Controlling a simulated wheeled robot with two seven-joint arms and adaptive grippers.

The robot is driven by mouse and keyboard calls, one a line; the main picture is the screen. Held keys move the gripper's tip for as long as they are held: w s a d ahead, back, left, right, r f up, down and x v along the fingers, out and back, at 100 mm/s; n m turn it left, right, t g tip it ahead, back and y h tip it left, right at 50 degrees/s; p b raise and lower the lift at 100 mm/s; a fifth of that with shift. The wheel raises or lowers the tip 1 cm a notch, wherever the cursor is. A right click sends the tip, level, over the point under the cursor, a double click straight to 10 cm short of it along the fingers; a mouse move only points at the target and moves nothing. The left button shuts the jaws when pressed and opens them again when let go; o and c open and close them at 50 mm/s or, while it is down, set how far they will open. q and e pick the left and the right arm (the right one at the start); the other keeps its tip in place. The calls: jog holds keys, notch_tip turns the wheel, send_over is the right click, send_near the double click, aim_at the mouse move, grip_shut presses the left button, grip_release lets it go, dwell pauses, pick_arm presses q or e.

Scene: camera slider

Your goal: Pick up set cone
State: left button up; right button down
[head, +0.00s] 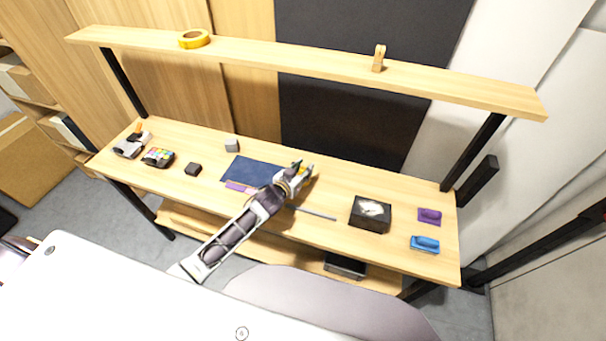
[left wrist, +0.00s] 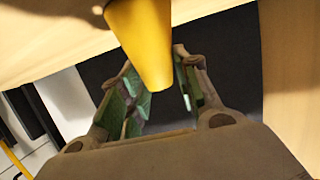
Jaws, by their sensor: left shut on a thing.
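The yellow set cone (left wrist: 145,45) fills the upper middle of the left wrist view, its narrower end towards the fingers. My left gripper (left wrist: 160,95) is shut on it. In the head view, my left gripper (head: 299,172) is over the middle of the desk, and a little yellow of the cone (head: 304,171) shows beside the fingers. The gripper hides most of the cone there. I cannot tell whether the cone still touches the desk. My right gripper is not in view.
A dark blue mat (head: 250,171) and a grey rod (head: 318,214) lie near the gripper. A black box (head: 369,223) stands to the right, with purple (head: 429,216) and blue (head: 424,244) items beyond. An upper shelf (head: 300,65) with yellow tape (head: 194,39) runs above the desk's back.

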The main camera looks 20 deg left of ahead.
aim_at(303, 168)
pick_arm(q)
jog(key=shift+r, duration=0.15)
jog(key=shift+r, duration=4.85)
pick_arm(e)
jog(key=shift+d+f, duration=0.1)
pick_arm(q)
jog(key=shift+w+a, duration=0.1)
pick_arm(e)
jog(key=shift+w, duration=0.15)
